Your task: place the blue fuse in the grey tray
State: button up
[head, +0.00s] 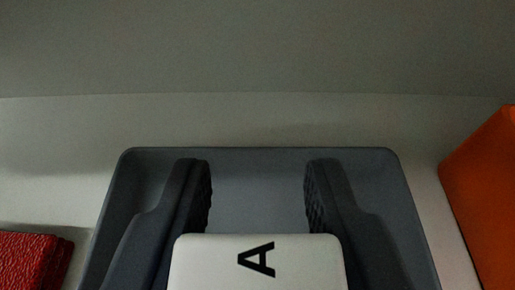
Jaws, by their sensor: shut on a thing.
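The grey tray (258,158) lies below and ahead of my gripper in the head view. Its far rim and parts of both sides show, and its near part is cut off by the frame. My gripper (258,190) points into the tray's outline, with its two dark ridged fingers apart. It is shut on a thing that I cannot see. A white part of mine marked "A" covers the space between the fingers at the bottom. No blue fuse shows, so I cannot tell by sight whether it is the thing held. The height above the tray floor is unclear.
A red textured object (32,260) lies left of the tray at the lower left edge. An orange object (487,195) stands close to the right, cut off by the frame. The pale surface (260,120) behind the tray is bare, with a grey wall beyond.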

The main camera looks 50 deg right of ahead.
jog(key=shift+w+d, duration=0.65)
jog(key=shift+d, duration=0.15)
notch_tip(320, 180, down, 2)
jog(key=shift+f+b, duration=0.1)
jog(key=shift+b, duration=0.35)
jog(key=shift+f+b, duration=0.75)
jog(key=shift+f, duration=1.45)
jog(key=shift+w+d+f, duration=0.15)
jog(key=shift+w+f, duration=0.05)
jog(key=shift+f, duration=0.1)
jog(key=o, duration=1)
jog(key=shift+c, duration=0.2)
